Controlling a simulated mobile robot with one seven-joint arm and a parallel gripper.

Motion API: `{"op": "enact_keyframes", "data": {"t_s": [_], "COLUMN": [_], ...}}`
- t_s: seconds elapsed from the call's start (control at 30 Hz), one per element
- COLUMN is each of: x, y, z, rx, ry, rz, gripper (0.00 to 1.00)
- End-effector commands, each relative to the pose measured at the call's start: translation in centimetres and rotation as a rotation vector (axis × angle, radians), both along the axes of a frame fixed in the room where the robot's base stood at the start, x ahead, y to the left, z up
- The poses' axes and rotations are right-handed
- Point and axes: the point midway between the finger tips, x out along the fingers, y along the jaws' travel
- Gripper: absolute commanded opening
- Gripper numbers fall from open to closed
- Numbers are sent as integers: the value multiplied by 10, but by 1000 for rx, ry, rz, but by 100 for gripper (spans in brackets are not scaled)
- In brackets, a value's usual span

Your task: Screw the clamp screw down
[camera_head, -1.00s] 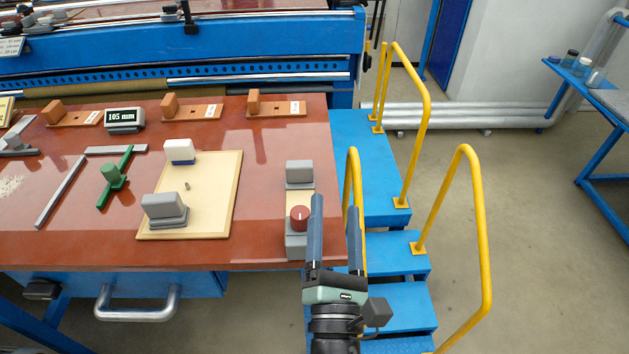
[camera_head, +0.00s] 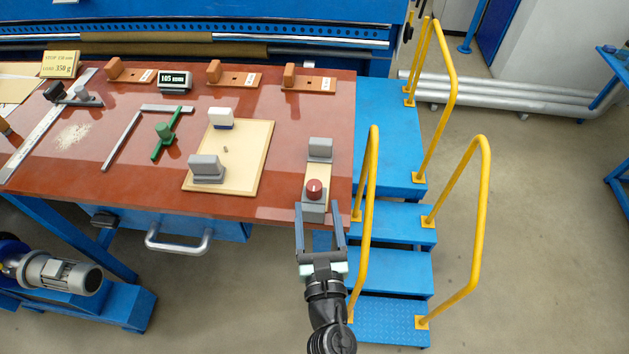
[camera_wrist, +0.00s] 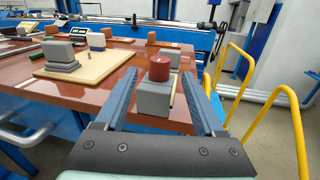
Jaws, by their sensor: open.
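The clamp screw has a round red knob (camera_head: 314,189) on top of a grey clamp block (camera_head: 314,212) at the table's front right corner. A cream strip (camera_head: 317,177) runs from this block to a second grey block (camera_head: 320,150) behind it. My gripper (camera_head: 320,208) is open and empty, at the table's front edge, with its fingers pointing toward the clamp. In the wrist view the red knob (camera_wrist: 159,68) and its grey block (camera_wrist: 153,97) appear between the two spread fingers, beyond the palm. No finger visibly touches the knob.
A cream board (camera_head: 255,160) with grey and white blocks lies left of the clamp. A green tool (camera_head: 164,135) and grey bars lie further left. Yellow handrails (camera_head: 370,180) and blue steps (camera_head: 390,268) stand close on my gripper's right.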

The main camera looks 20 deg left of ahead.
Motion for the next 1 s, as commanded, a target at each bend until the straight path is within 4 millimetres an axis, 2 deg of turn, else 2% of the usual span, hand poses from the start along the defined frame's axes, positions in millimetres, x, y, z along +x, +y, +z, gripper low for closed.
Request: {"op": "enact_keyframes", "data": {"t_s": [0.1,0.33,0.5,0.8,1.0], "x": [21,47,55,57,57], "y": [11,25,29,30,29], "z": [2,1,0,0,0], "rx": [1,1,2,2,2], "ry": [0,0,1,1,1], "rz": [1,1,1,0,0], "gripper": [71,71,71,71,35]}}
